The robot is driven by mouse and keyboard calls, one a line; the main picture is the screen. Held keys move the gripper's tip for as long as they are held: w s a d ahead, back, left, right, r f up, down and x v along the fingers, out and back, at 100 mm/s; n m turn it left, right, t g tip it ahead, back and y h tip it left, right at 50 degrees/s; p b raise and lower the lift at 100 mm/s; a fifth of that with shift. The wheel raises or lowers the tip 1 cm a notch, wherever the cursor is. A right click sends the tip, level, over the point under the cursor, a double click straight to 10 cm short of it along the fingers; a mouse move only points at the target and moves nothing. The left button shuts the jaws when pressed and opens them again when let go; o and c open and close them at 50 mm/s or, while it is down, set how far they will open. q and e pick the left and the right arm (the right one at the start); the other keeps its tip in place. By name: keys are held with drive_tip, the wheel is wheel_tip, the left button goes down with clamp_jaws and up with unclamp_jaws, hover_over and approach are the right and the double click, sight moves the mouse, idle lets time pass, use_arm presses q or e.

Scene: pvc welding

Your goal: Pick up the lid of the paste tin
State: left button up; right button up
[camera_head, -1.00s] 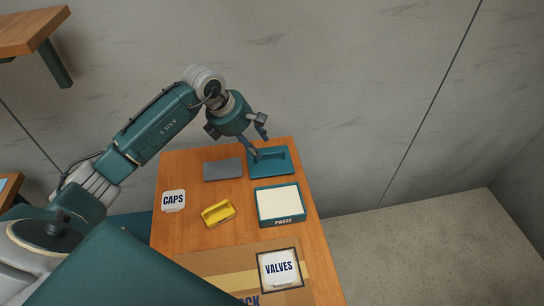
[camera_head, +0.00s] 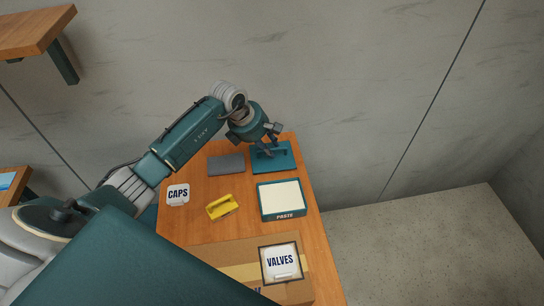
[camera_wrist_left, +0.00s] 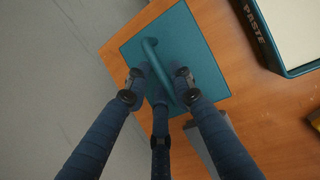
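The lid (camera_head: 289,160) of the paste tin is a flat teal plate with a raised bar handle. It lies on the table's far right part, and it also shows in the left wrist view (camera_wrist_left: 188,32). The paste tin (camera_head: 284,216) is a teal box with a pale top surface and a PASTE label, nearer than the lid. My left gripper (camera_head: 268,149) is just over the lid. In the left wrist view its fingers (camera_wrist_left: 159,82) are spread on both sides of the handle (camera_wrist_left: 157,60). I cannot tell whether they touch it. My right gripper is not in view.
A grey slab (camera_head: 226,163) lies left of the lid. A yellow holder (camera_head: 222,207), a CAPS box (camera_head: 178,194), and a cardboard box (camera_head: 227,256) with a VALVES box (camera_head: 281,263) on it share the table (camera_head: 242,186). A wall stands behind.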

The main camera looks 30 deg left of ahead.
use_arm(q)
clamp_jaws()
drive_tip(key=shift+r, duration=0.15)
